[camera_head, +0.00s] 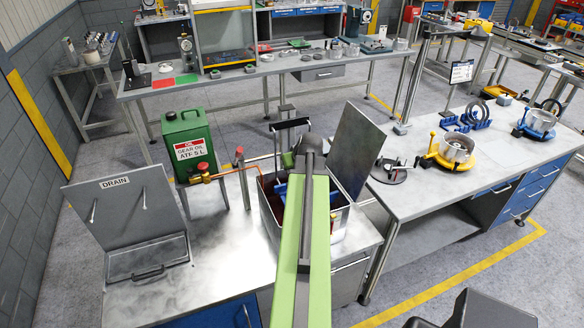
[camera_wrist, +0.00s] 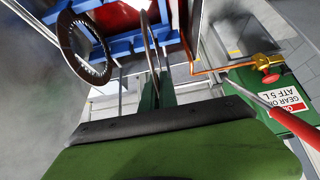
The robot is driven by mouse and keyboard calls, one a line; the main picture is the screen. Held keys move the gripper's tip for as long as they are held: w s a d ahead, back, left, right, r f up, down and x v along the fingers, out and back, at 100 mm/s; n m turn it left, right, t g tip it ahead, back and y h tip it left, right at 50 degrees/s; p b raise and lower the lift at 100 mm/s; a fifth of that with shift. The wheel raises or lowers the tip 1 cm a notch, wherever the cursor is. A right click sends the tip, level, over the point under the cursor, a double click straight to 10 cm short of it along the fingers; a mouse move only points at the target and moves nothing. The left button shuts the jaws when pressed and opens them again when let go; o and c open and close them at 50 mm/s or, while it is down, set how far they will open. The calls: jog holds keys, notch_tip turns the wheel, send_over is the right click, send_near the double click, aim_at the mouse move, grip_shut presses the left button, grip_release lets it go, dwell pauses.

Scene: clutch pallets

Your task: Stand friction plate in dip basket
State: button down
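The dip basket is blue and sits in the open metal tank (camera_head: 335,228). It shows partly in the head view (camera_head: 281,189), behind my arm, and along the top of the wrist view (camera_wrist: 118,49). A dark toothed ring, a friction plate (camera_wrist: 82,48), shows in the wrist view at the left, in front of the blue bars. Whether it rests in the basket is unclear. My gripper (camera_wrist: 155,40) points at the basket, to the right of this ring. Its slim fingers look close together, with a thin brownish edge between them.
The green oil can (camera_head: 190,143) with its red valve and copper pipe stands left of the tank. The tank's raised lid (camera_head: 356,150) is at the right. The drain panel (camera_head: 125,215) stands at the left. Bare metal top lies between.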

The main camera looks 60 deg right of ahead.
jog(key=shift+f+b, duration=2.85)
jog(key=shift+f, duration=0.3)
jog(key=c, duration=2.1)
grip_release()
jog(key=o, duration=0.5)
notch_tip(320, 180, up, 8)
jog(key=p, duration=0.8)
jog(key=shift+r, duration=0.2)
jog(key=shift+f, duration=0.15)
